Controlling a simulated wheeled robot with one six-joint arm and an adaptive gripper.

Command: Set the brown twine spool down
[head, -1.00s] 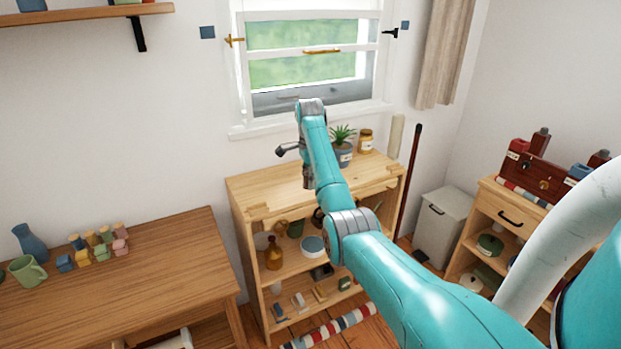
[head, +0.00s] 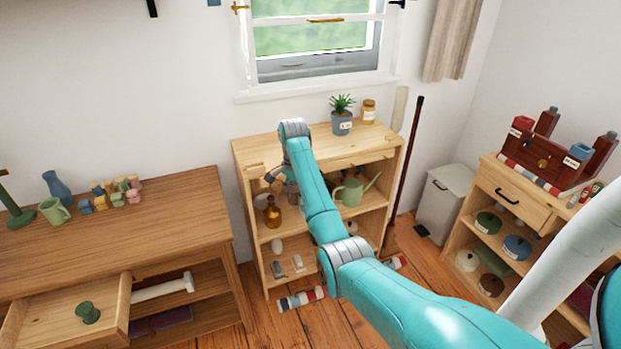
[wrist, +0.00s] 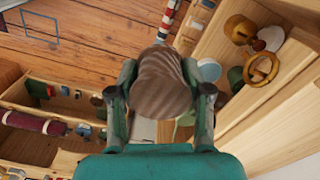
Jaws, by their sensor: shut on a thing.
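The brown twine spool (wrist: 160,82) sits between the two fingers of my gripper (wrist: 160,72) in the wrist view, clamped from both sides. Its ribbed, wound side faces the camera. In the head view my gripper (head: 279,180) is at the upper front left of the wooden shelf unit (head: 262,147), below its top, and partly hidden by my arm. The spool cannot be made out clearly there. Whether the spool touches a shelf cannot be told.
The shelf unit holds an amber bottle (head: 272,213) and a green watering can (head: 352,191). A potted plant (head: 342,122) and a jar (head: 368,111) stand on its top, whose left part is bare. A desk drawer (head: 70,318) stands open, with a green spool (head: 87,312) inside.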

